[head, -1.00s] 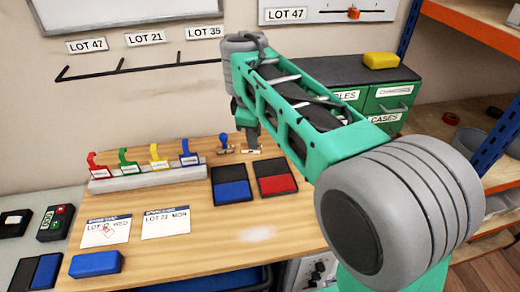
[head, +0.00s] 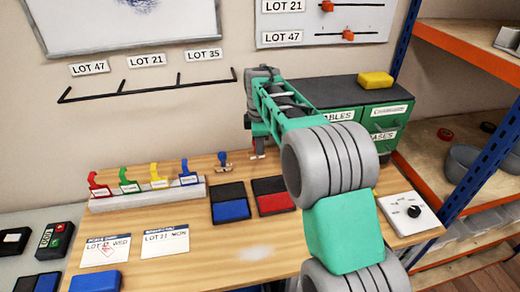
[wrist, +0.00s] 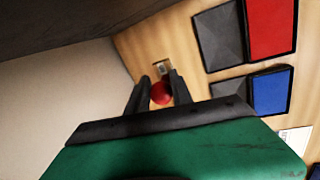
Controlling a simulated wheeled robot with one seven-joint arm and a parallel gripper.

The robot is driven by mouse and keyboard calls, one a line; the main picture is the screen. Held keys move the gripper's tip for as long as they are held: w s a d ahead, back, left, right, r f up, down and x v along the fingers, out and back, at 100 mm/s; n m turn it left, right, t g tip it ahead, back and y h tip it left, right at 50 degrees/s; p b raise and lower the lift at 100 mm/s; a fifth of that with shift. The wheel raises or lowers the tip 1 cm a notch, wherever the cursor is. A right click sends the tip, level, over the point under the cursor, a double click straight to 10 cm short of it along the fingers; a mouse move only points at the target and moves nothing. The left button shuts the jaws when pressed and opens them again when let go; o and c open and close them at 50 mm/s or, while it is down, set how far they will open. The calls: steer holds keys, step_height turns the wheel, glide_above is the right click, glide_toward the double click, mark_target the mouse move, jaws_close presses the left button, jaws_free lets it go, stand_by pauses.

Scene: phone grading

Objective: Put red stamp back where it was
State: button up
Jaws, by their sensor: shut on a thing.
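My gripper (head: 258,146) is at the back of the wooden table, right of the blue stamp (head: 222,160), which stands upright. In the wrist view my gripper (wrist: 158,82) is shut on the red stamp, whose round red knob (wrist: 161,93) shows between the fingers. Its small pale base (head: 258,156) shows below the fingers in the head view. The stamp looks roughly upright. I cannot tell for sure whether its base touches the table.
Black-lidded ink pads, blue (head: 231,210) and red (head: 276,203), lie in front of my gripper. A rack (head: 148,196) with coloured hooks stands left. Two cards (head: 106,251) lie in front of it, the left one with a red mark. A green cabinet (head: 385,122) stands right.

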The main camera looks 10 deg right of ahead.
steer(key=shift+w+d+f, duration=0.15)
steer(key=shift+w+f, duration=0.1)
steer(key=shift+f, duration=0.05)
steer(key=shift+s+x, duration=0.15)
steer(key=shift+x, duration=0.8)
steer(key=shift+s+x, duration=0.15)
steer(key=shift+x, duration=0.8)
steer(key=o, duration=1.1)
steer(key=shift+c, duration=0.2)
steer(key=v, duration=1.2)
steer(key=s+m, duration=0.7)
steer(key=s, duration=0.5)
steer(key=s+f+m, duration=0.2)
steer(key=s+m, duration=0.1)
steer(key=s, duration=0.2)
steer(key=s+f+m, duration=0.3)
steer(key=s, duration=0.2)
steer(key=s+f+m+t, duration=0.1)
steer(key=s+f+m, duration=0.1)
steer(key=s, duration=0.4)
steer(key=shift+f+m, duration=0.25)
steer(key=shift+m, duration=0.25)
